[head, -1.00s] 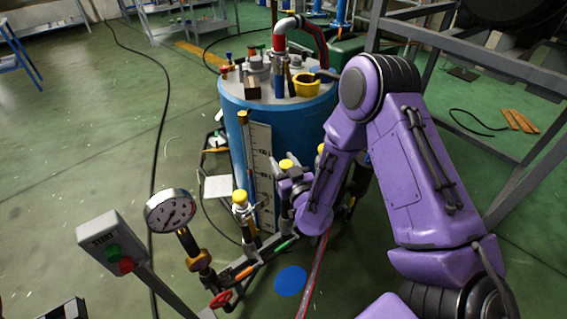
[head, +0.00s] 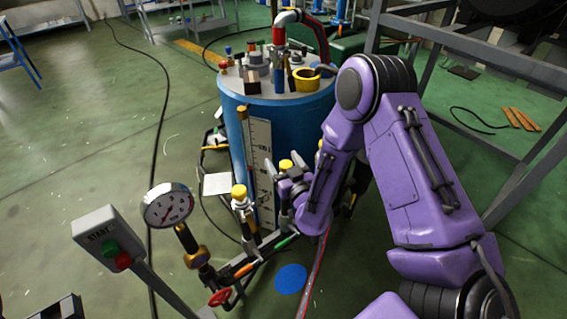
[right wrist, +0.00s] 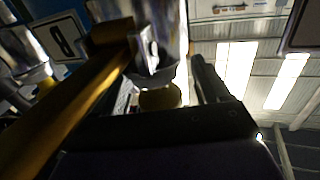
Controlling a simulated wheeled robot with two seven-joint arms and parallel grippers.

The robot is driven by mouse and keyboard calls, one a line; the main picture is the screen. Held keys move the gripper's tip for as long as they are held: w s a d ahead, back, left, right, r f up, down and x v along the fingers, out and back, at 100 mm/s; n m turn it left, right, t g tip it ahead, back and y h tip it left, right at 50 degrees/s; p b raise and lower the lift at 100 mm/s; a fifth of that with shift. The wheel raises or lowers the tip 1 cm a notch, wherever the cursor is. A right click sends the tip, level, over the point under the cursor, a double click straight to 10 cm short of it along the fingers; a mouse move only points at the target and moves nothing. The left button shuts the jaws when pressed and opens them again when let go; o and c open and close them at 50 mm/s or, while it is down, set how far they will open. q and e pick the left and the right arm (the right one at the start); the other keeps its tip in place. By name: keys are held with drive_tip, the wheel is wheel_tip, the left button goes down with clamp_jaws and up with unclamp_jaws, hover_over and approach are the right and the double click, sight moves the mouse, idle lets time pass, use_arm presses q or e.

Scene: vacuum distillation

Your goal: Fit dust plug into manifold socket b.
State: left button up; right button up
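The manifold (head: 240,268) is a low grey pipe run in front of the blue tank, with coloured bands and a white post under a yellow cap (head: 239,192). My right gripper (head: 288,183) is at its right part, close beside the tank. In the right wrist view, my right gripper (right wrist: 162,92) has its two fingers around a round yellow piece (right wrist: 160,98), which looks like the dust plug. A grey metal ring (right wrist: 152,76) is just beyond it. Whether the two touch is unclear. Socket b cannot be told apart in the head view. My left gripper is out of view.
The blue tank (head: 285,120) carries fittings and a yellow cup on its lid. A gauge (head: 167,205), a red valve handle (head: 221,297) and a START button box (head: 108,245) stand at the left. A yellow bar (right wrist: 70,115) crosses the right wrist view. Open floor lies left.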

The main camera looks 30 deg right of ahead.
drive_tip(key=s+a+b, duration=0.1)
drive_tip(key=s+a, duration=0.1)
drive_tip(key=s, duration=0.8)
drive_tip(key=shift+s+b, duration=0.2)
drive_tip(key=shift+b, duration=0.2)
